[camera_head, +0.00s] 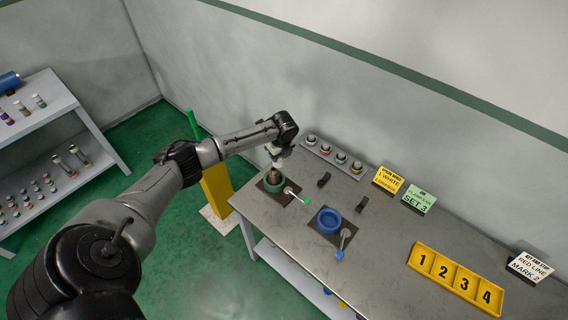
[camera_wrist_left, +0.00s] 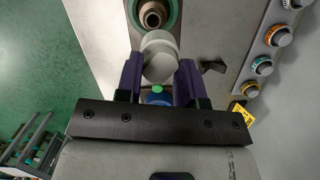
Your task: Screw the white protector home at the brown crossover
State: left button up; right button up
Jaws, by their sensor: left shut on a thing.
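The brown crossover (camera_wrist_left: 152,14) stands upright in the green vise (camera_wrist_left: 174,24) in the left wrist view, its open end facing the camera. In the head view the crossover (camera_head: 275,178) shows in the green vise (camera_head: 268,187) at the table's left end. My left gripper (camera_wrist_left: 158,72) is shut on the white protector (camera_wrist_left: 159,52), held between its purple fingers. In the head view my left gripper (camera_head: 279,157) is right above the crossover. The protector appears close to the crossover's mouth, but I cannot tell whether they touch. My right gripper is not in view.
A blue vise (camera_head: 328,221) with a lever stands right of the green one. A row of capped pieces (camera_head: 340,158) lies along the back edge. Yellow (camera_head: 388,180) and green (camera_head: 419,201) signs stand behind. A yellow numbered tray (camera_head: 457,279) lies at right; bare table lies between.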

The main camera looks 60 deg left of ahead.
pick_arm(q)
jog(key=shift+s+a+r, duration=0.3)
jog(key=shift+s+a, duration=0.3)
jog(key=shift+a, duration=0.3)
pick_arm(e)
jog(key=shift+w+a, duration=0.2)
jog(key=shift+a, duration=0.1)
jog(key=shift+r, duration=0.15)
pick_arm(q)
jog(key=shift+r+m+p, duration=0.1)
jog(key=shift+m+p, duration=0.2)
jog(key=shift+p, duration=0.2)
jog(key=shift+f+b, duration=0.85)
jog(key=shift+f, duration=1.1)
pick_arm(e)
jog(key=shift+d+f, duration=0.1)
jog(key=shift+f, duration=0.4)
pick_arm(q)
jog(key=shift+p, duration=0.35)
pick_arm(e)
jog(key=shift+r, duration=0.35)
pick_arm(q)
jog(key=shift+f, duration=0.15)
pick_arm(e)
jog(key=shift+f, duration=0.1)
